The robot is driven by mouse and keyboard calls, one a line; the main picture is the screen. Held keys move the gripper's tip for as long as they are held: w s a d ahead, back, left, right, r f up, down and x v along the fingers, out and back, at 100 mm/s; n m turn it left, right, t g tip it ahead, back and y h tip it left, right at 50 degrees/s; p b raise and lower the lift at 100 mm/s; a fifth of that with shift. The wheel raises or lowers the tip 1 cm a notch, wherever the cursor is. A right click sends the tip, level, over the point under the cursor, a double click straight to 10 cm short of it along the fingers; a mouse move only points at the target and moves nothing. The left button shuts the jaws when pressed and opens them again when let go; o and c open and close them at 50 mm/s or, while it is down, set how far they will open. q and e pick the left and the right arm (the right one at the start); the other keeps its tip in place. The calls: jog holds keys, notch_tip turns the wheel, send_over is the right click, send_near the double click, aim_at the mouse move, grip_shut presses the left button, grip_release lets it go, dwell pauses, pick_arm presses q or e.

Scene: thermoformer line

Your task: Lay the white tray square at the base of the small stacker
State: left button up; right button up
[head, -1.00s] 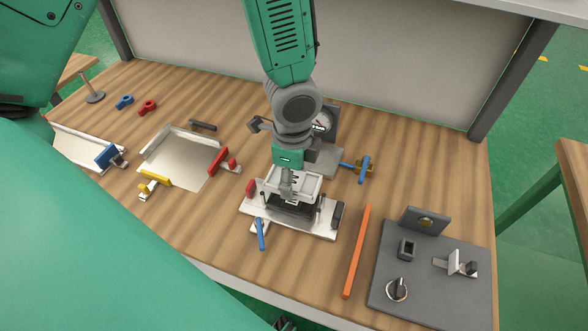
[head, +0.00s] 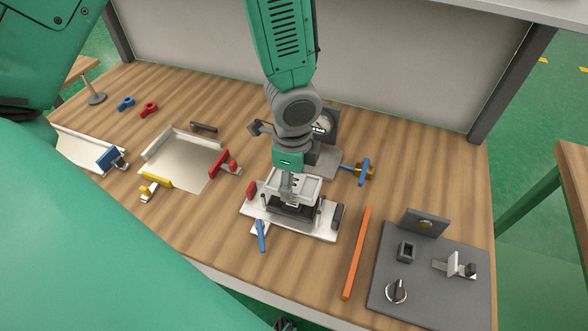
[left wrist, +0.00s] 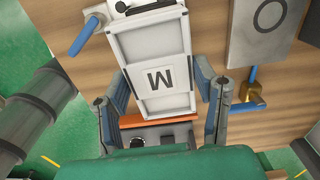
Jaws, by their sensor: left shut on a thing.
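My left gripper (head: 288,190) points down over the fixture in the middle of the bench. It is shut on the white tray (head: 311,186), a shallow rectangular tray. In the left wrist view the tray (left wrist: 152,45) lies between the two fingers and shows a letter M on a label. The small stacker appears to be the white-based fixture (head: 322,229) with a dark middle, a red block and a blue lever. The tray is directly above its dark middle; I cannot tell whether they touch. The gripper hides part of both. My right gripper is not in view.
A frame with red and yellow clamps (head: 180,168) lies to the left. A gauge stand (head: 325,125) is close behind the fixture. An orange bar (head: 357,253) and a grey plate with controls (head: 425,290) are to the right. Bare bench lies behind the grey plate.

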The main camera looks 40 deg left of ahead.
pick_arm(q)
jog(key=shift+f+b, duration=1.25)
jog(key=shift+f, duration=1.2)
jog(key=o, duration=1.6)
jog(key=shift+o, duration=0.2)
jog(key=shift+r, duration=0.1)
jog(key=shift+r, duration=0.35)
notch_tip(320, 180, up, 10)
jog(key=shift+r, duration=0.45)
